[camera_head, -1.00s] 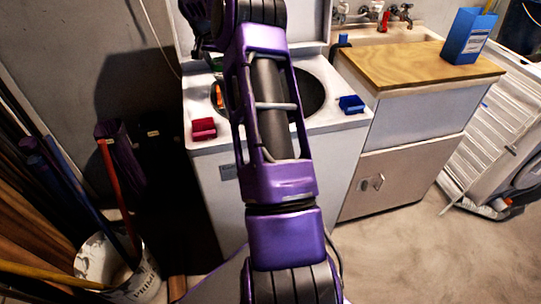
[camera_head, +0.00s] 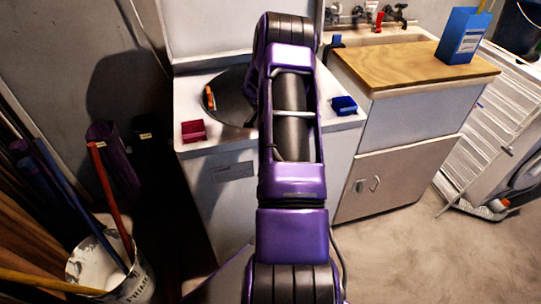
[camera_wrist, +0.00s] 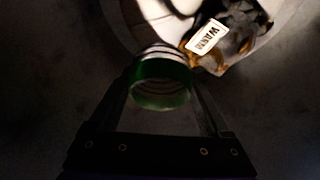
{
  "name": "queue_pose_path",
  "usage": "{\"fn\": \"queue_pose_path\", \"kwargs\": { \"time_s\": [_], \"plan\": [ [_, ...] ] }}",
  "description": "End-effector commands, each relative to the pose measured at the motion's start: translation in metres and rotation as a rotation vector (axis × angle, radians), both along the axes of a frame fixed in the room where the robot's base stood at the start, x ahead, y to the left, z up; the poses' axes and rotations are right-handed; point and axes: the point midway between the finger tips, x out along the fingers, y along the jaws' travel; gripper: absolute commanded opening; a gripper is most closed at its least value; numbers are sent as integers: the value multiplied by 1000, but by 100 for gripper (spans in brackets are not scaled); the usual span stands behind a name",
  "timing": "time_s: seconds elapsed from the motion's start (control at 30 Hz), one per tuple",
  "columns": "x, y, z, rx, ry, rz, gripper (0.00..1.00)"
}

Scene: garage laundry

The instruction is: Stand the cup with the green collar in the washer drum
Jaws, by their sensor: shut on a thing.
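The cup with the green collar (camera_wrist: 160,68) is between the two fingers of my gripper (camera_wrist: 165,92) in the wrist view. The gripper is shut on it. The green band faces the camera, and a pale striped part shows beyond it. In the head view my purple arm hides both gripper and cup. The arm reaches over the washer (camera_head: 222,172), whose round drum opening (camera_head: 232,108) is dark and partly covered by the arm. The wrist view is dim, and I cannot tell whether the cup touches the drum floor.
An orange object (camera_head: 210,98) shows at the drum opening's left. A red box (camera_head: 193,131) and a blue box (camera_head: 344,106) sit on the washer top. A tagged crumpled item (camera_wrist: 235,30) lies beyond the cup. A wood-topped cabinet (camera_head: 415,66) stands right.

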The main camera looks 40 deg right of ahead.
Motion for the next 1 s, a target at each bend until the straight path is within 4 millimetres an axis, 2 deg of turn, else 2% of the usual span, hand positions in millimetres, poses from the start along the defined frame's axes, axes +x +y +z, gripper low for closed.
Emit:
{"fn": "queue_pose_path", "kwargs": {
  "time_s": [0.03,0.2,0.47,0.63,1.0],
  "plan": [
    [-2,1,-13,5,1,-3,20],
    [-2,1,-45,4,2,-3,20],
    [-1,1,-67,4,1,-2,20],
    [-1,1,-91,4,1,-2,20],
    [-1,1,-98,2,0,-1,20]
  ]
}}
